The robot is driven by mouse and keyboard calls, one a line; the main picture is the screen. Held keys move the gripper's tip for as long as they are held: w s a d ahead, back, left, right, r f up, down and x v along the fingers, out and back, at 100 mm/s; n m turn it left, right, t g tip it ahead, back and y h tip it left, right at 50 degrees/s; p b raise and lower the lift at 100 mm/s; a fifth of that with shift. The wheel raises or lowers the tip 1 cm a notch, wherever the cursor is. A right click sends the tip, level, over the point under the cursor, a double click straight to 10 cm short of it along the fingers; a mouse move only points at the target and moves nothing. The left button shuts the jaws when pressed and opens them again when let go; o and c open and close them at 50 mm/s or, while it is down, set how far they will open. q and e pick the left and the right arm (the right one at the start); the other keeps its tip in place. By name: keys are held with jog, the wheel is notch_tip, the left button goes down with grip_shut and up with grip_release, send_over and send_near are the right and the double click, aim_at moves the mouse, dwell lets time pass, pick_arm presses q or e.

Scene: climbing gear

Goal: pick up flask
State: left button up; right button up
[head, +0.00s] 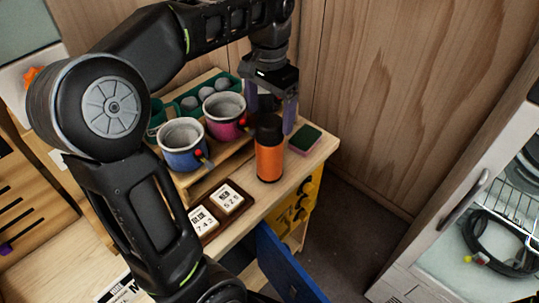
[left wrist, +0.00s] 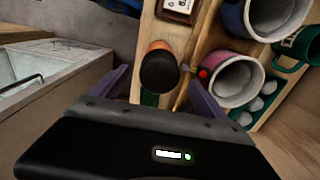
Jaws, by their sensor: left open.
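An orange flask (head: 269,160) with a black cap stands upright on the wooden table, near its right edge. In the left wrist view its black cap (left wrist: 160,72) shows from above, with a bit of orange beside it. My left gripper (head: 270,112) is above and just behind the flask, pointing down, with its purple fingers apart. In the left wrist view the open fingers (left wrist: 160,92) lie on either side of the cap's lower part. I cannot tell whether they touch it. My right gripper is not in view.
A blue mug (head: 184,145) and a pink mug (head: 226,115) stand on a wooden riser left of the flask. A green and pink sponge (head: 305,139) lies to its right. Number blocks on a brown tray (head: 236,212) lie in front. A wooden wall is behind.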

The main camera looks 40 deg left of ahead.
aim_at(269, 152)
pick_arm(q)
jog(key=shift+s+f, duration=0.1)
jog(key=shift+f, duration=2.3)
jog(key=shift+c, duration=0.4)
grip_shut()
